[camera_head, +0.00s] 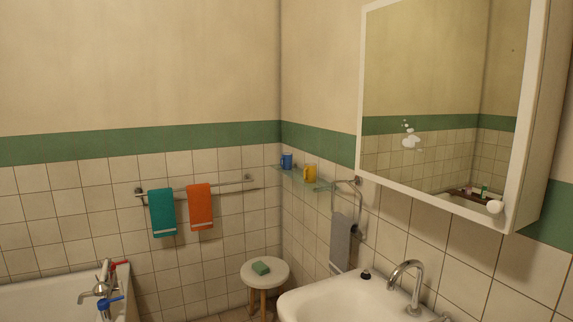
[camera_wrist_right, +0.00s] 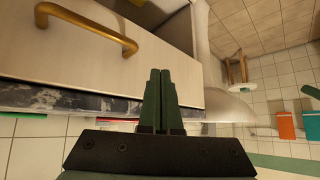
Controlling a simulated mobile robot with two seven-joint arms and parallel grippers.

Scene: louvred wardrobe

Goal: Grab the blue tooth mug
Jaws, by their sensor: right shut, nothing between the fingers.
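The blue tooth mug (camera_head: 287,161) stands on a small glass shelf (camera_head: 318,186) in the corner of the room in the head view. A yellow mug (camera_head: 310,173) stands on the same shelf, to its right. My right gripper (camera_wrist_right: 160,72) shows in the right wrist view with its two green fingers together and nothing between them. It is beside a pale drawer front, well away from the mug. The blue mug does not show in the right wrist view. My left gripper is not in either view.
A washbasin (camera_head: 330,297) with a tap and a mirror cabinet (camera_head: 450,90) are at the right. A round stool (camera_head: 265,285) holds a green block. Teal and orange towels hang on a rail. A bathtub edge is at lower left. A drawer handle (camera_wrist_right: 85,22) is close to my right gripper.

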